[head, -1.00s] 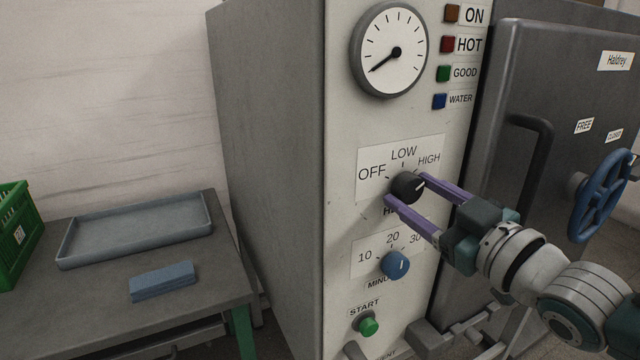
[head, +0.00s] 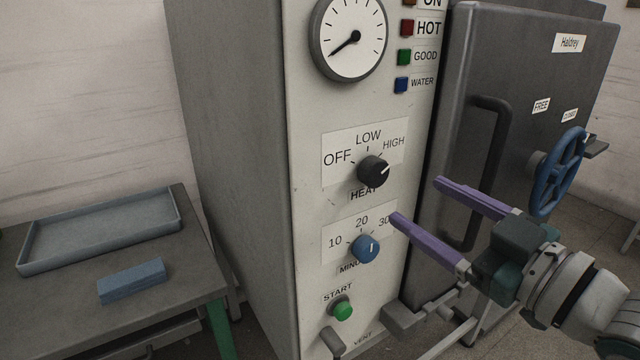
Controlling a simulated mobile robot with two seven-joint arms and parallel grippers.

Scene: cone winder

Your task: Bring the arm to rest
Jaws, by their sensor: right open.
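My right gripper (head: 415,200) has purple fingers spread apart with nothing between them. It is in front of the control panel (head: 310,230), to the right of and below the black heat knob (head: 374,171), and apart from it. The heat knob's white mark points toward HIGH. The blue minutes knob (head: 365,248) is left of the lower fingertip, its white mark pointing about straight up. My left gripper is not in view.
The machine door (head: 530,100) has a dark handle (head: 497,180) and a blue handwheel (head: 558,172) at right. A green START button (head: 342,309) is low on the panel. At left, a table (head: 190,265) holds a grey tray (head: 100,258) and a blue block (head: 132,280).

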